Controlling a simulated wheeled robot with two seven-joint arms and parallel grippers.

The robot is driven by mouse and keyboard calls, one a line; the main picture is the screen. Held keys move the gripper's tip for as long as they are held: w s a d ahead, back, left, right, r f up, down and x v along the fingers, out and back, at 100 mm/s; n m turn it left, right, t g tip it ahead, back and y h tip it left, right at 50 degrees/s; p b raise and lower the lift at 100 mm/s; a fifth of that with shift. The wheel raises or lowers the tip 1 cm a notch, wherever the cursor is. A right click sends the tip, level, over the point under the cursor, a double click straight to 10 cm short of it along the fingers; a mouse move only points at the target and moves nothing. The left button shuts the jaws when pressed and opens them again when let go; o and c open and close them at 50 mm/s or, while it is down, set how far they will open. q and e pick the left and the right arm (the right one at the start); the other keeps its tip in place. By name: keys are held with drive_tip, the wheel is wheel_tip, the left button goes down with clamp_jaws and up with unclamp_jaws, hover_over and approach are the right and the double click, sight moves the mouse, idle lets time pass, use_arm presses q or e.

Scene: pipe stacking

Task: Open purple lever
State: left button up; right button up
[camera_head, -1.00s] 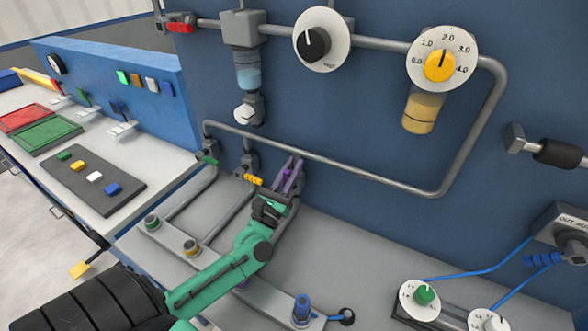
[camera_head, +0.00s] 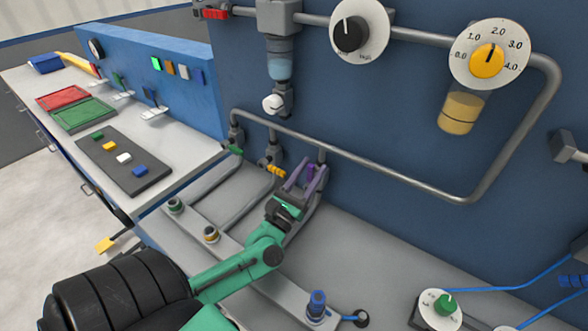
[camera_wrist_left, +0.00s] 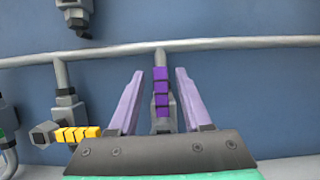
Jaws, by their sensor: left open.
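The purple lever (camera_wrist_left: 161,88) is a small segmented handle on a grey valve below the horizontal pipe. It points up in the left wrist view and also shows in the head view (camera_head: 310,172). My left gripper (camera_head: 306,166) is open, with its two lilac fingers on either side of the lever. In the left wrist view a gap shows between the lever and each finger. The valve's lower part is hidden behind the gripper's palm. My right gripper is not in view.
A yellow lever (camera_head: 277,170) and a green lever (camera_head: 236,151) sit on valves to the left. The grey pipe (camera_head: 380,170) runs along the blue wall just behind. A blue knob (camera_head: 317,304) stands at the front of the bench.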

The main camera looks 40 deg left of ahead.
use_arm(q)
drive_tip(key=s+b, duration=0.2)
drive_tip(key=s, duration=0.8)
drive_tip(key=shift+s+d+r, duration=0.15)
drive_tip(key=shift+s+d, duration=0.1)
drive_tip(key=shift+d, duration=0.1)
